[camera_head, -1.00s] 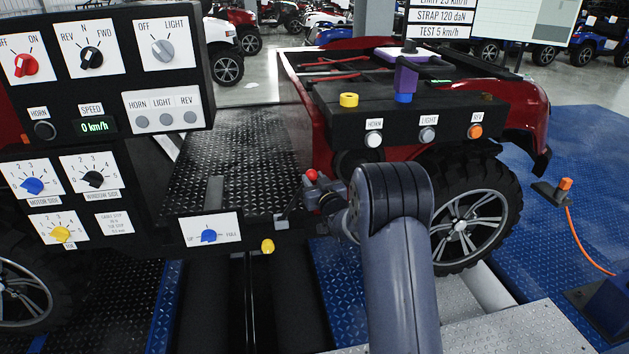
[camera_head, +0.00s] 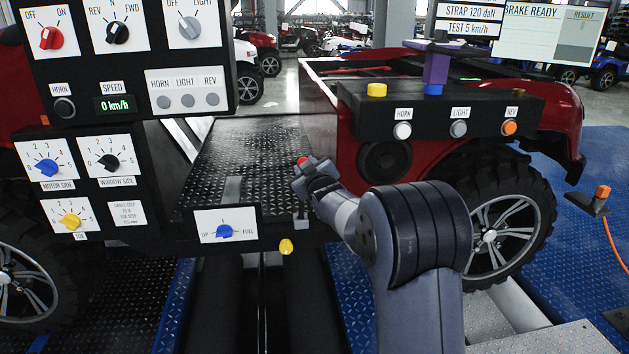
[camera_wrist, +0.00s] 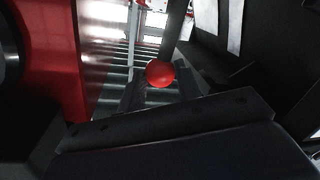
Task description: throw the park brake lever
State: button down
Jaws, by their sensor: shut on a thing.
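The park brake lever's red knob (camera_head: 302,161) shows at the tip of my gripper (camera_head: 310,172) in the head view, beside the red vehicle body. In the wrist view the red knob (camera_wrist: 160,74) sits between the two dark fingers of my gripper (camera_wrist: 160,90). My gripper is shut on the lever just below the knob. The lever's shaft is mostly hidden by the gripper. A small grey base piece (camera_head: 301,222) shows below the gripper at the edge of the footwell.
A black control panel (camera_head: 110,60) with knobs stands at left. The red vehicle (camera_head: 325,120) with a black box (camera_head: 440,108) carrying horn, light and rev buttons is at right. A screen reads BRAKE READY (camera_head: 530,12).

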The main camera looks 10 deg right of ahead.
jog(key=shift+a+b, duration=0.5)
jog(key=shift+a, duration=0.2)
jog(key=c, duration=1)
grip_release()
jog(key=shift+a, duration=0.1)
jog(key=shift+c, duration=0.2)
jog(key=s+d+b, duration=0.1)
jog(key=s, duration=0.9)
jog(key=shift+s+d+r, duration=0.35)
jog(key=shift+r, duration=0.05)
jog(key=shift+w, duration=0.1)
jog(key=w+a, duration=0.1)
jog(key=w, duration=0.7)
jog(key=shift+f+p, duration=0.3)
jog(key=shift+p, duration=0.05)
